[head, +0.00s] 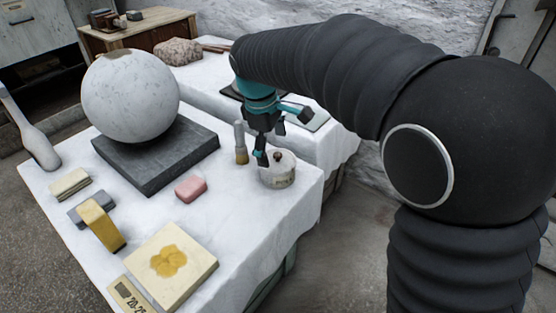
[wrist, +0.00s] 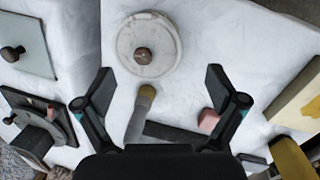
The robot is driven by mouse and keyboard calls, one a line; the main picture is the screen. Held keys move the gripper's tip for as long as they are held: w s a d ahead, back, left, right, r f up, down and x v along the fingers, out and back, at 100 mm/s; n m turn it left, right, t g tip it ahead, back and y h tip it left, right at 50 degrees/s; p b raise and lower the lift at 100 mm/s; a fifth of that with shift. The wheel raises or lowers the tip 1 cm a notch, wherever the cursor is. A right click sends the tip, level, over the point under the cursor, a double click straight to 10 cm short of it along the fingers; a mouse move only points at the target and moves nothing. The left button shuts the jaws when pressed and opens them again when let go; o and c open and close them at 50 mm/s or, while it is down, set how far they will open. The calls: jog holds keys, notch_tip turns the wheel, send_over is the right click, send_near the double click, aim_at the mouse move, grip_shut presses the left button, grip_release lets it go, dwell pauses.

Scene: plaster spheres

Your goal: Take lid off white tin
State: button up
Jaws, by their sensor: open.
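The white tin (head: 278,178) stands upright near the right edge of the white-covered table in the head view. Its round pale lid (wrist: 126,43) sits on top, with a small brown knob (wrist: 143,56) at the middle. The knob also shows in the head view (head: 278,155). My gripper (head: 283,137) is above the tin, tilted, with its fingers spread. In the wrist view my gripper (wrist: 160,89) is open and empty. The lid lies beyond the fingertips, near the top of that view, and the knob is not between the fingers.
A brush (head: 241,153) stands close to the tin's left. A pink block (head: 191,188) lies nearer the front. A large plaster sphere (head: 130,95) rests on a dark slab (head: 160,165). Bare cloth surrounds the tin's front.

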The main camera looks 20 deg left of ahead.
aim_at(275, 164)
jog(key=f, duration=0.2)
jog(key=w+f, duration=0.1)
jog(key=f, duration=0.1)
jog(key=shift+f, duration=0.4)
jog(key=c, duration=1)
